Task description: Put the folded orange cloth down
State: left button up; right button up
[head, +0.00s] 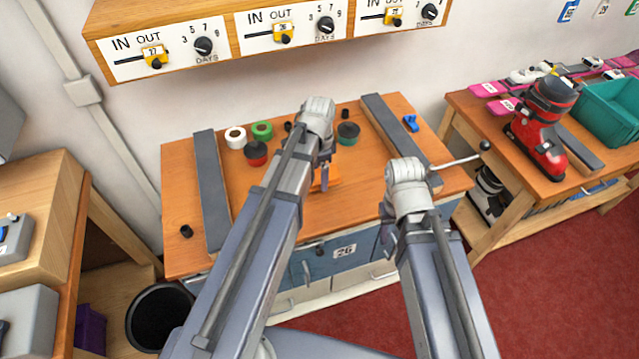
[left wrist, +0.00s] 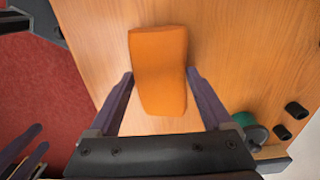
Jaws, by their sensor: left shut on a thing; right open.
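The folded orange cloth (left wrist: 158,72) is between the two fingers of my left gripper (left wrist: 157,78) in the left wrist view, above the wooden bench top. In the head view only a bit of the cloth (head: 331,181) shows beside my left wrist, over the middle front of the bench (head: 281,222). My left gripper is shut on it. I cannot tell whether the cloth touches the bench. My right gripper (left wrist: 22,152) shows partly at the lower left of the left wrist view, open and empty, over the red floor side.
Dark grey bars (head: 212,190) (head: 393,128) lie left and right on the bench. White tape (head: 236,137), green tape (head: 262,130), a red-and-black pot (head: 255,153) and a green-and-black pot (head: 348,133) stand behind. A blue clip (head: 411,123) lies back right. Bare wood shows front left.

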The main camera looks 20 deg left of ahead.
aim_at(319, 175)
pick_arm(q)
notch_tip(319, 175, down, 4)
jog(key=b, duration=0.3)
jog(key=shift+r, duration=0.25)
jog(key=o, duration=1)
jog(key=shift+f, duration=0.2)
jog(key=shift+o, duration=0.2)
